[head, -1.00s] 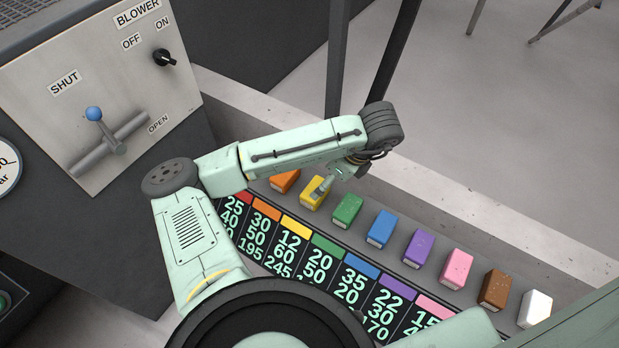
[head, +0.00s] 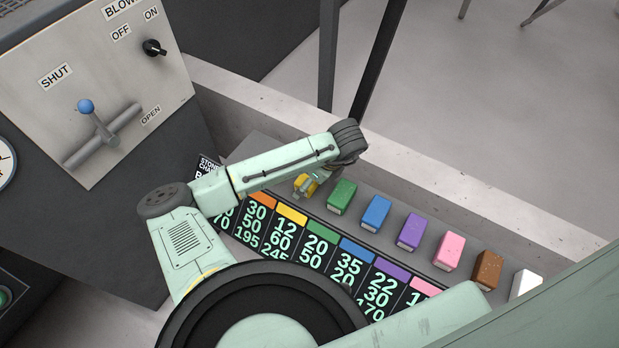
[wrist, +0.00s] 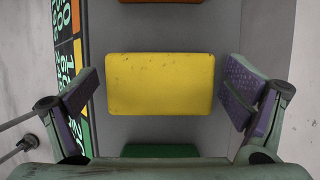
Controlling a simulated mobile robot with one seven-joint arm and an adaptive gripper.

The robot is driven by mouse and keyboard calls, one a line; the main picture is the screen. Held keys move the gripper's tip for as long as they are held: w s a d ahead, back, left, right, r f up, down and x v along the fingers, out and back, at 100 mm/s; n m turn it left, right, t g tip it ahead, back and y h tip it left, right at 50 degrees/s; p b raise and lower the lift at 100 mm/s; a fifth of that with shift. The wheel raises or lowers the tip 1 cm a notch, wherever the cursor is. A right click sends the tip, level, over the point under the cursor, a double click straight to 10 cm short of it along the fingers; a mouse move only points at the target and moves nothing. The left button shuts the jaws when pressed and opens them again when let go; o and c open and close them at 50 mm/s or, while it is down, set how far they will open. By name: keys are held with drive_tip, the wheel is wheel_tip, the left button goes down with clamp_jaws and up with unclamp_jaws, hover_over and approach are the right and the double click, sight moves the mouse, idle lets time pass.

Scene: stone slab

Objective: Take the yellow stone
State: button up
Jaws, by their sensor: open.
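The yellow stone (wrist: 160,83) is a rectangular block lying on the grey stone slab (wrist: 204,131). In the wrist view it lies between the two purple-padded fingers of my gripper (wrist: 160,95), with a gap on each side. My gripper is open and holds nothing. In the head view the yellow stone (head: 306,186) is partly hidden by my gripper (head: 308,188), which is right at it.
An orange stone (wrist: 165,1) and a green stone (wrist: 160,151) lie close on either side of the yellow one. Blue (head: 376,212), purple (head: 411,232), pink (head: 449,251), brown (head: 487,268) and white (head: 525,284) stones continue the row. A number chart (head: 322,246) runs alongside.

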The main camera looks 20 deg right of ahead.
drive_tip(key=shift+c, duration=0.6)
drive_tip(key=c, duration=1.3)
